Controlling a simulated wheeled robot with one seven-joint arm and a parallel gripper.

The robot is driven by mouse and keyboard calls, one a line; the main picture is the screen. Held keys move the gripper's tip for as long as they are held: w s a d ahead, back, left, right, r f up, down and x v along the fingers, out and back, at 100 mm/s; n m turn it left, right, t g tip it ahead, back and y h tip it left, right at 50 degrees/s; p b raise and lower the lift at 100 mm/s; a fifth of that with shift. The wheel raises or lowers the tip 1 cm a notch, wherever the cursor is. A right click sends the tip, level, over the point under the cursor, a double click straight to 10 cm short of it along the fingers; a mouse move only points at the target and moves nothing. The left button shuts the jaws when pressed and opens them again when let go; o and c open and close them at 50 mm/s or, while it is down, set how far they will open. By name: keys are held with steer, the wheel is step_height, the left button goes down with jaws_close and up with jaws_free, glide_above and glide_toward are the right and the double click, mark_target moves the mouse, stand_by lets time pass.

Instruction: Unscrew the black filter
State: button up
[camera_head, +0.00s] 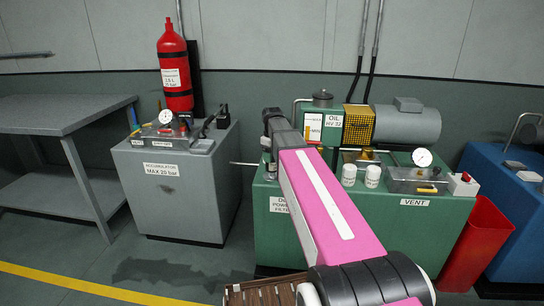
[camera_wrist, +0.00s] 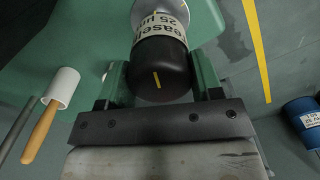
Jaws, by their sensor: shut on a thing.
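In the head view my pink arm reaches to the green console (camera_head: 415,222), and the arm hides the gripper and the black filter there.
Two white canisters (camera_head: 360,176) and a gauge (camera_head: 422,157) stand on the console, right of my arm. A red bin (camera_head: 476,240) is at its right. A grey cabinet (camera_head: 175,190) stands left. The wrist view shows a wooden-handled white object (camera_wrist: 61,88) and a blue drum (camera_wrist: 304,122).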

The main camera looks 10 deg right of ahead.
steer(key=shift+r, duration=0.15)
step_height(320, 180, up, 16)
stand_by(1.7)
